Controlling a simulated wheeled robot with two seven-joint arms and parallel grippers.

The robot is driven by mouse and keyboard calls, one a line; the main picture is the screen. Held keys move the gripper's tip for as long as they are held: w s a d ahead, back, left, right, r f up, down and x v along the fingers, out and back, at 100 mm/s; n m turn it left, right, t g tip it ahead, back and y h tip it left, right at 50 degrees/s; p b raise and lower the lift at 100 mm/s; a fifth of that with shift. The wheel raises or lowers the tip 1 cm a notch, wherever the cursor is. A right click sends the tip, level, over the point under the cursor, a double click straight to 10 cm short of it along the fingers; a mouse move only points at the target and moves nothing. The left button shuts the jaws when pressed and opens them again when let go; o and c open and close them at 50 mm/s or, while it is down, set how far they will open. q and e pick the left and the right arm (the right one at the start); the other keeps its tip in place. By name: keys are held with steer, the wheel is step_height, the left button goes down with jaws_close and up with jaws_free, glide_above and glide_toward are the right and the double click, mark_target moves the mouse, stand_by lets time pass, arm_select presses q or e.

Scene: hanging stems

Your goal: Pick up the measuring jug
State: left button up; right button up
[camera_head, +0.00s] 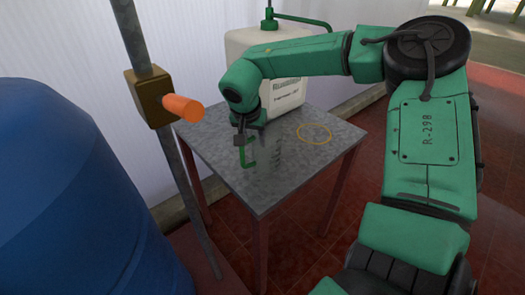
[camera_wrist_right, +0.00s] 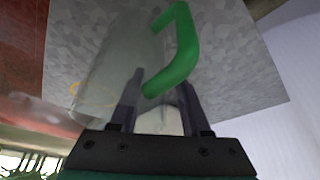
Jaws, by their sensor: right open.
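The measuring jug is a clear, see-through vessel with a green handle (camera_head: 247,155), standing on the grey table near its left side. Its clear body (camera_head: 273,152) is hard to make out to the right of the handle. My right gripper (camera_head: 241,138) is open, pointing down at the handle's upper part. In the right wrist view the green handle (camera_wrist_right: 178,55) reaches in between the two dark fingers (camera_wrist_right: 160,85), and the clear body (camera_wrist_right: 112,60) is to the left. I cannot tell whether a finger touches it. My left gripper is not in view.
A post with an orange knob (camera_head: 183,107) stands left, beside a blue barrel (camera_head: 70,200). The table's right front is clear.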

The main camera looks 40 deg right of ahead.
steer(key=shift+w+d+f, duration=0.2)
steer(key=shift+d+f, duration=0.05)
steer(key=shift+f, duration=0.3)
steer(key=shift+s+r, duration=0.1)
jaws_close()
